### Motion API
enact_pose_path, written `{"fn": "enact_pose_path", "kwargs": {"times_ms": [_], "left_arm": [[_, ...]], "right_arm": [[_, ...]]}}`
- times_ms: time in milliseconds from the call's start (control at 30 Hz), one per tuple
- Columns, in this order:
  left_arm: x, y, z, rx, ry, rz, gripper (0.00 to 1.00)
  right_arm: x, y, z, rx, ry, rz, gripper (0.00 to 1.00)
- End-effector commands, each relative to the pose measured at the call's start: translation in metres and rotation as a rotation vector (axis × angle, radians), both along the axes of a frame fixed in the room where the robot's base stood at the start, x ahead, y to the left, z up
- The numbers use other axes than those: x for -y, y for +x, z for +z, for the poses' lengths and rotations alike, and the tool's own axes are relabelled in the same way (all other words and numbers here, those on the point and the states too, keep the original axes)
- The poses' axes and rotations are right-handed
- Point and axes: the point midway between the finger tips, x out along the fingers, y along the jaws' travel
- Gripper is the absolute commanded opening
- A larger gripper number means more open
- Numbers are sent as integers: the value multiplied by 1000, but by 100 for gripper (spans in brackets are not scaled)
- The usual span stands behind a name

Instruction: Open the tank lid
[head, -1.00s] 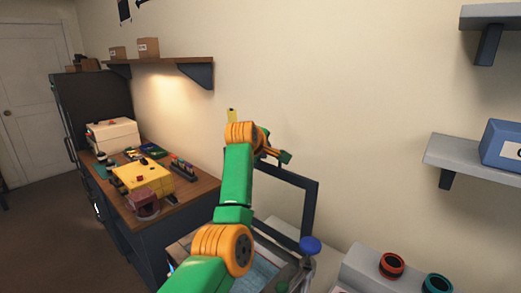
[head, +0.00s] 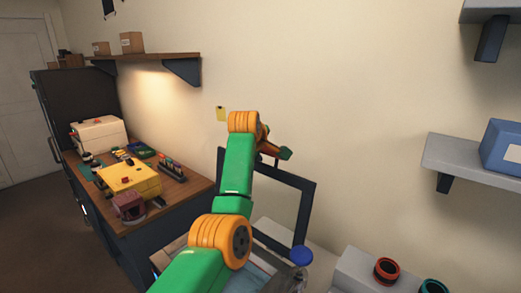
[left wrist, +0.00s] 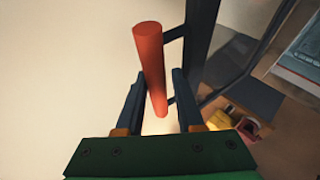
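The tank lid (head: 306,208) is a dark rectangular frame standing raised and steep above the tank (head: 258,277), at lower centre in the head view. The tank's bluish inside is partly hidden by my left arm. My left gripper (head: 284,153) is by the lid's upper edge. In the left wrist view, a red bar handle (left wrist: 148,60) runs beside the dark lid frame (left wrist: 199,45). My left gripper (left wrist: 158,98) is open, its fingers either side of the bar's lower part, with gaps showing. My right gripper is out of view.
A grey stand (head: 350,270) with a red ring (head: 386,271) and a teal ring (head: 433,287) is at lower right. A blue knob (head: 302,255) stands by the tank. A cluttered wooden bench (head: 180,190) is at left. Wall shelves (head: 470,165) are at right.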

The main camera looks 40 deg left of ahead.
Motion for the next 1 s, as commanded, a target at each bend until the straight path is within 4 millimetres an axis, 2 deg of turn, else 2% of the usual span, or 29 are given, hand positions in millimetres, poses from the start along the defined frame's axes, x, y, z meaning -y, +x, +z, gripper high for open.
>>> {"fn": "enact_pose_path", "kwargs": {"times_ms": [167, 267, 400, 600, 1000], "left_arm": [[1, -1, 0, 2, 0, 0, 39], [6, -13, 5, 8, 2, 1, 39], [16, -36, 24, 8, 0, -1, 39], [23, -52, 41, 1, -1, 0, 39], [23, -52, 43, 1, 0, 0, 39]], "right_arm": [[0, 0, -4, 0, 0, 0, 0], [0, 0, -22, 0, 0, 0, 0], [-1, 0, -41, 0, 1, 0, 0], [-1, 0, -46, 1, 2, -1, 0], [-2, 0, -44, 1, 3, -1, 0]]}}
